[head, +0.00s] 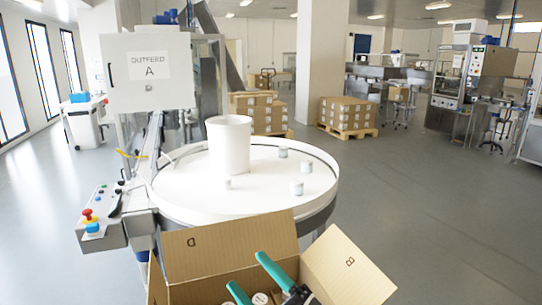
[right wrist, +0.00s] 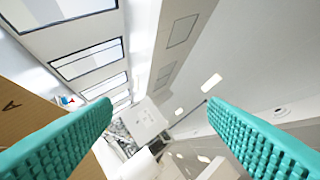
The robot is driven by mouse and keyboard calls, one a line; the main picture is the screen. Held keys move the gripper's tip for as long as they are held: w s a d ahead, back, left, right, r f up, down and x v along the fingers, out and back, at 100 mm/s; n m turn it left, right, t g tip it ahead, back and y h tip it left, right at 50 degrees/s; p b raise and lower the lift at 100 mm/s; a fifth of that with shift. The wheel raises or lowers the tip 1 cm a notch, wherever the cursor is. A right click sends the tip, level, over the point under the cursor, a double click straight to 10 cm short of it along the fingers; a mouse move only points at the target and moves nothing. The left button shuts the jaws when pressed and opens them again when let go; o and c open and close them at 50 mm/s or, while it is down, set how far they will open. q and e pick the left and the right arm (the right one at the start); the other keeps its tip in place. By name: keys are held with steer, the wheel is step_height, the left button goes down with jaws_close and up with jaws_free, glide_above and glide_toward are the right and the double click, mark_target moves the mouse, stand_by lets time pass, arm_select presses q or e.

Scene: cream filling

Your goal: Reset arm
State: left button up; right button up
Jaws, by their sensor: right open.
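My right gripper (head: 246,270) shows at the bottom of the head view, over the open cardboard box (head: 230,246). Its two teal fingers are spread apart with nothing visible between them. In the right wrist view the fingers (right wrist: 159,104) are wide apart, and the camera looks out tilted across the room towards the windows. Inside the box, round lids of jars (head: 260,298) show beside and below the fingers; the rest of the box's inside is cut off by the frame or hidden. My left gripper is not in view.
A round white turntable (head: 200,199) stands behind the box, bearing a tall white cylinder (head: 229,145) and several small jars (head: 296,188). A control box with a red button (head: 88,214) is at left. The box flaps (head: 346,268) stand open around the gripper. Open floor lies right.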

steer(key=s+d+f+m+g+h, duration=0.1)
steer(key=d+f+m+h, duration=1.6)
steer(key=d+m, duration=0.1)
steer(key=s+d+f+m+g, duration=0.25)
steer(key=s+f+g, duration=0.3)
steer(key=s, duration=0.45)
steer(key=s+d+f+m+g, duration=0.1)
steer(key=s+d+f+g, duration=0.2)
steer(key=s+f+g, duration=0.35)
steer(key=s+f+b, duration=0.2)
steer(key=s+f, duration=0.1)
steer(key=f, duration=1.2)
steer(key=s+f+b, duration=0.2)
steer(key=f, duration=1.4)
steer(key=s+d+f+g+h+b, duration=0.1)
steer(key=s+d+f+b, duration=0.1)
steer(key=s+f, duration=1.4)
step_height(320, 180, down, 3)
steer(key=shift+s+d+r+n+g+b, duration=0.15)
steer(key=shift+d+n+g+b, duration=0.2)
steer(key=shift+n+b, duration=0.15)
